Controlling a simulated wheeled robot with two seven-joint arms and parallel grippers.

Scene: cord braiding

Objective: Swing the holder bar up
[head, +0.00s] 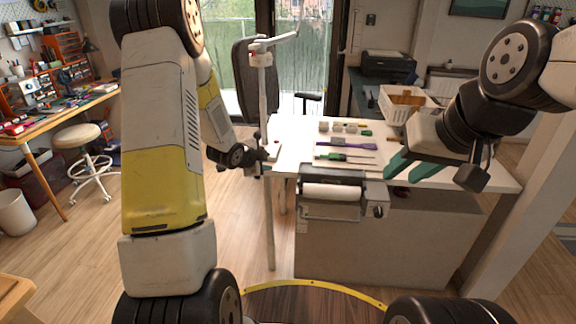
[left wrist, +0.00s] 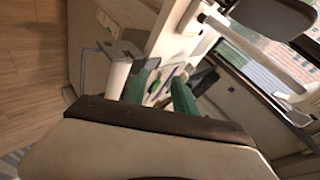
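A white upright post (head: 263,105) stands at the table's left edge in the head view. A pale bar (head: 281,40) extends from its top, rising to the right past a red-marked joint. A wire frame (head: 330,211) hangs below a white roller (head: 333,192) at the table's front edge. I cannot tell which of these is the holder bar. My left gripper (left wrist: 159,94) has its green fingers apart and empty in the left wrist view; in the head view they are not clearly visible near the post. My right gripper (head: 408,170) is open and empty over the table's right side.
The white table (head: 289,129) carries a green-handled tool (head: 333,156), a purple tool (head: 332,142) and several small blocks. A white basket (head: 407,103) stands behind. A stool (head: 78,137) and workbench are at the left.

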